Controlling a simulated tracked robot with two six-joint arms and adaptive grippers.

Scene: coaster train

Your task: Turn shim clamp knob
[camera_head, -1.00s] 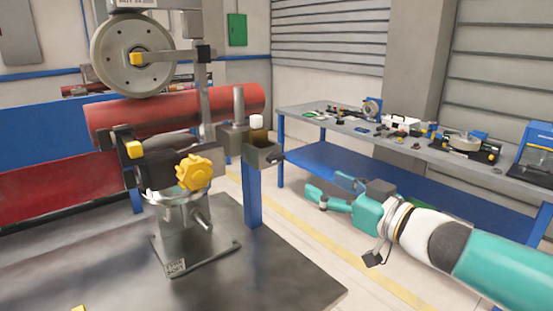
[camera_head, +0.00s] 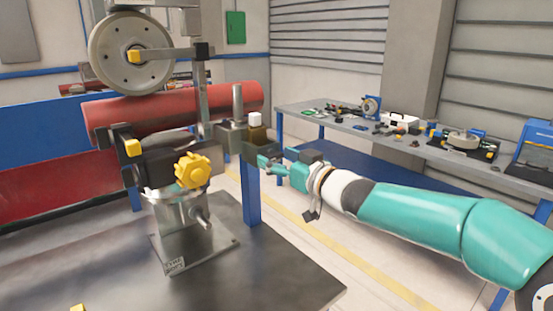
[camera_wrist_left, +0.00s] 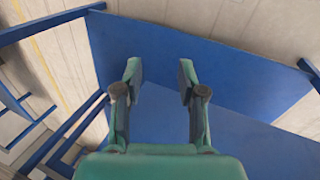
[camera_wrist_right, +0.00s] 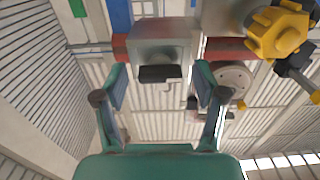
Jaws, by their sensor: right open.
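The yellow lobed knob (camera_head: 192,170) sits on the front of the clamp on a grey metal stand (camera_head: 185,230) at the table's near side. It also shows at the upper right of the right wrist view (camera_wrist_right: 278,30). My right gripper (camera_head: 268,164) is to the right of the knob, beside the small box on the blue post, apart from the knob. In the right wrist view its fingers (camera_wrist_right: 160,88) are spread with nothing held. My left gripper (camera_wrist_left: 161,80) is open and empty over blue surfaces in the left wrist view; it is out of the head view.
A red cylinder (camera_head: 230,103) and a grey wheel (camera_head: 115,60) are behind the clamp. A workbench (camera_head: 330,124) with several small items runs along the right.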

